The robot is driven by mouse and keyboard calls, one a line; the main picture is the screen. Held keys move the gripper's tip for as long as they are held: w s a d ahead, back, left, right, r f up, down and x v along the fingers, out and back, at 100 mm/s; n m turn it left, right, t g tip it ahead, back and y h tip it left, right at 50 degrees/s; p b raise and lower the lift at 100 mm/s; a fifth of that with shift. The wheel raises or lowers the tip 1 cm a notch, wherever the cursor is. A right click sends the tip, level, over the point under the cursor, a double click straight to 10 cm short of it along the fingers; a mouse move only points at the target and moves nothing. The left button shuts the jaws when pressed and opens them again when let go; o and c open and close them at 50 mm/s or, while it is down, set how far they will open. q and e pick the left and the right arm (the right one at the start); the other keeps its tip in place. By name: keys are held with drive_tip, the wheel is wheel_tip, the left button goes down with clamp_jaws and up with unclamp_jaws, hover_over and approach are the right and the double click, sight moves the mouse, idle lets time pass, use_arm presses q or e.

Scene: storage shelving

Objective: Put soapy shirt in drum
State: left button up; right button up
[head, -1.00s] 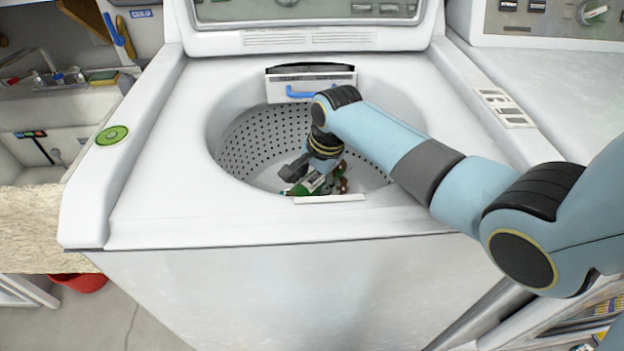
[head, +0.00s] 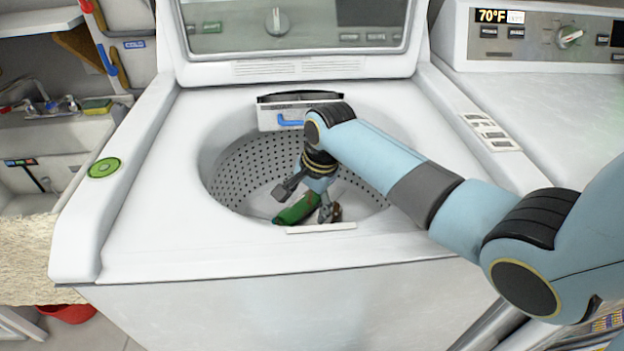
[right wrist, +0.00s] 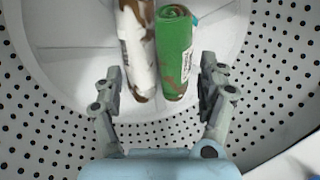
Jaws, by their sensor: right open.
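The washer drum (head: 250,168) is open, with a perforated inner wall. A green rolled cloth with brown stains (head: 296,209) lies low in the drum; it also shows in the right wrist view (right wrist: 174,50). A white rolled cloth with brown stains (right wrist: 137,45) lies beside it, nearly parallel. I cannot tell which one is the soapy shirt; no suds show. My right gripper (head: 307,198) is inside the drum, just above the rolls. Its fingers are spread and empty in the right wrist view (right wrist: 161,75), with the rolls beyond and between them. My left gripper is out of view.
The washer's lid (head: 295,68) stands open behind the drum. A dispenser with a blue handle (head: 291,122) is at the drum's back rim. A second machine (head: 540,110) stands at right, and a sink (head: 50,165) at left. A green disc (head: 104,167) lies on the washer's left edge.

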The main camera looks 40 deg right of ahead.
drive_tip(key=p+v, duration=0.1)
drive_tip(key=v, duration=0.9)
drive_tip(key=shift+p, duration=0.4)
